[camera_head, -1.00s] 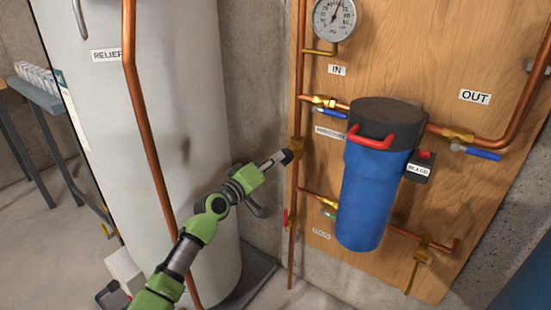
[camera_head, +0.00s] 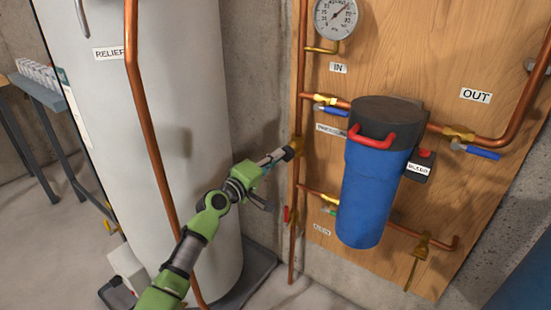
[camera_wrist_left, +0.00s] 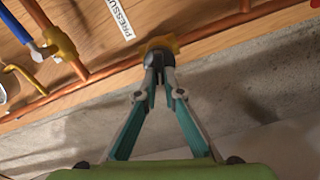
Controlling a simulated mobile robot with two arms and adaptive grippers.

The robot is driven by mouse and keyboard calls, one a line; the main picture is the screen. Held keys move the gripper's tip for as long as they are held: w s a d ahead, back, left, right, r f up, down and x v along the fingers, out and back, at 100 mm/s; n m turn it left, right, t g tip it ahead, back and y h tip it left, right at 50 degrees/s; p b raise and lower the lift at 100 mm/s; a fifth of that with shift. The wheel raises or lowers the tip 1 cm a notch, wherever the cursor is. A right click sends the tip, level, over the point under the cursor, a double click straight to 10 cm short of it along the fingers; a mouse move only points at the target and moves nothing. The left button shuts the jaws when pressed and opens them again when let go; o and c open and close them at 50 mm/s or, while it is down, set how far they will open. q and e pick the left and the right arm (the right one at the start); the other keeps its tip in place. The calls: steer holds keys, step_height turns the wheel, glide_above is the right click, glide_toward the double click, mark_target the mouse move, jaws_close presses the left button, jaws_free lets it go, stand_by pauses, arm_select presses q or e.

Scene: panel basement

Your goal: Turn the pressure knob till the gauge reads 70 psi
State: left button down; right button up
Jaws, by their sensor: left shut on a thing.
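The round white pressure gauge (camera_head: 336,17) is at the top of the wooden panel in the head view. Its needle points to the upper right; the small figures are too blurred for an exact reading. The dark pressure knob (camera_wrist_left: 157,46) sits on a brass body on the vertical copper pipe, beside a label beginning "PRESSU". My left gripper (camera_head: 283,155) reaches the knob from the left. In the left wrist view its two fingers (camera_wrist_left: 158,76) are shut on the knob and hide part of it. My right gripper is not in view.
A blue filter housing (camera_head: 375,195) with a red handle hangs right of my left gripper. Copper pipes with blue-handled valves (camera_head: 328,110) cross the panel. A large grey tank (camera_head: 185,130) stands close on the left. Bare floor shows at the lower left.

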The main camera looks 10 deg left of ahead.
arm_select(q)
steer(key=shift+f, duration=0.1)
steer(key=c, duration=2.2)
jaws_free()
steer(key=shift+o, duration=0.2)
steer(key=v, duration=1.2)
